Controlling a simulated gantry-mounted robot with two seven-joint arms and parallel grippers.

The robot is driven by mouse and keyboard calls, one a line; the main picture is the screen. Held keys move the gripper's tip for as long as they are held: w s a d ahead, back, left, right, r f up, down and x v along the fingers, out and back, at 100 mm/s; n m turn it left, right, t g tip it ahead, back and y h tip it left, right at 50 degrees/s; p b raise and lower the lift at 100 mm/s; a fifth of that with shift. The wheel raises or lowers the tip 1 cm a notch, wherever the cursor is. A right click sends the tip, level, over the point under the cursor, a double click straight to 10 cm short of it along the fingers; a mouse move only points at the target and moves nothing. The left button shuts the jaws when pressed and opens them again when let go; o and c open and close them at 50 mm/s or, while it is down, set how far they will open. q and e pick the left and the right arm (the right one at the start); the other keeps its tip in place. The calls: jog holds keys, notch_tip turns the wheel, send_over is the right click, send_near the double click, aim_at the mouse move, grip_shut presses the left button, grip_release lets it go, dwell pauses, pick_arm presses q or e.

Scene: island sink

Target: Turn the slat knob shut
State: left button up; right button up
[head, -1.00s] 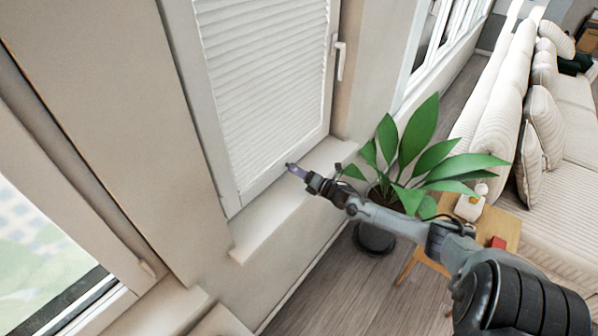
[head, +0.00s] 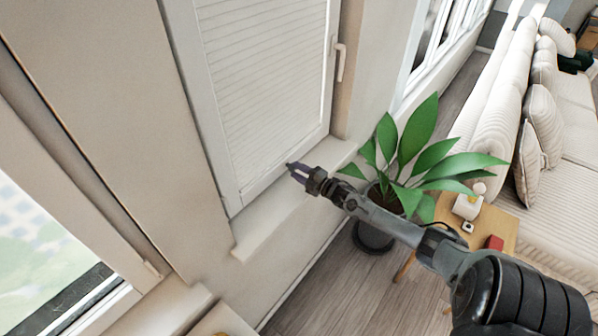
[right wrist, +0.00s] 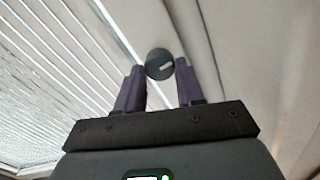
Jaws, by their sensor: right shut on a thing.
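The slat knob (right wrist: 159,64) is a dark round disc with a short pale mark, seen in the right wrist view between the fingertips. My right gripper (right wrist: 160,76) has its purple-grey fingers shut on the knob, one on each side. In the head view, my right gripper (head: 291,166) reaches the lower edge of the window frame, and the knob is too small or hidden to make out. The white slatted blind (head: 265,80) fills the window pane, its slats lying nearly flat with faint lines between them. My left gripper is not in view.
A white window handle (head: 341,62) is on the frame's right side. A sill (head: 262,222) juts out below the window. A potted plant (head: 415,150) stands close beside my right arm, near a small wooden table (head: 490,228) and a cream sofa (head: 565,165).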

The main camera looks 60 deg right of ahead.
jog(key=shift+m, duration=0.8)
jog(key=o, duration=1)
jog(key=shift+o, duration=0.2)
jog(key=shift+s, duration=0.1)
